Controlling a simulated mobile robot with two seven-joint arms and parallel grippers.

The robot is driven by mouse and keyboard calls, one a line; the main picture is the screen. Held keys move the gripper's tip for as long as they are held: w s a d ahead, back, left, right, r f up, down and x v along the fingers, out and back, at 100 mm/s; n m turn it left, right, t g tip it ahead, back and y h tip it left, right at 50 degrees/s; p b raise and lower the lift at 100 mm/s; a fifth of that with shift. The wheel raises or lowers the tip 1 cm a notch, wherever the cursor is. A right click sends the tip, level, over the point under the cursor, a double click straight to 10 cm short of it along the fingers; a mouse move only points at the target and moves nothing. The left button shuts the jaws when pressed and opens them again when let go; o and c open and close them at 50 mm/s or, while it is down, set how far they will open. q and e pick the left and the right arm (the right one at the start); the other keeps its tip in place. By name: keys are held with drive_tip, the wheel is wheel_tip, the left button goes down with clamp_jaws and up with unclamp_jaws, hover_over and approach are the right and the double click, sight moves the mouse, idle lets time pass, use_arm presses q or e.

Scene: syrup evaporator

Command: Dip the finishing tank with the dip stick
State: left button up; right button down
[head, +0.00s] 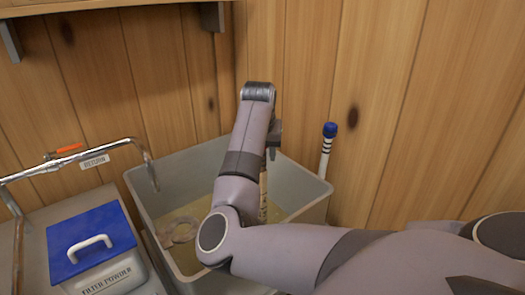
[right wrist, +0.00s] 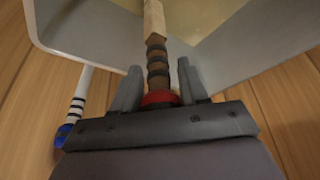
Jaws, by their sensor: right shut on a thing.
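The finishing tank (head: 310,208) is an open grey bin with a shallow yellowish liquid in it, standing against the plank wall. My right gripper (head: 273,140) is over the tank's back right part. It is shut on the dip stick (head: 263,190), partly hidden behind my arm. In the right wrist view the dip stick (right wrist: 157,55) is pale wood with a dark-banded grip and a red collar between the fingers (right wrist: 158,88). It points down into the tank (right wrist: 90,45). Whether its lower end touches the liquid is hidden. My left gripper is out of view.
A white rod with a blue top (head: 328,145) stands outside the tank's right back corner. A box with a blue lid (head: 90,240), marked filter powder, is at the left. A metal return pipe (head: 75,160) with an orange handle reaches to the tank's left rim.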

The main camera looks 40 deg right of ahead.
drive_tip(key=shift+f, duration=0.8)
drive_tip(key=shift+r, duration=0.1)
idle(0.4)
wheel_tip(320, 180, up, 6)
drive_tip(key=p, duration=0.6)
drive_tip(key=shift+r, duration=0.2)
drive_tip(key=shift+r+b, duration=0.3)
drive_tip(key=shift+b, duration=0.05)
wheel_tip(320, 180, up, 22)
drive_tip(key=shift+f, duration=0.15)
idle(2.6)
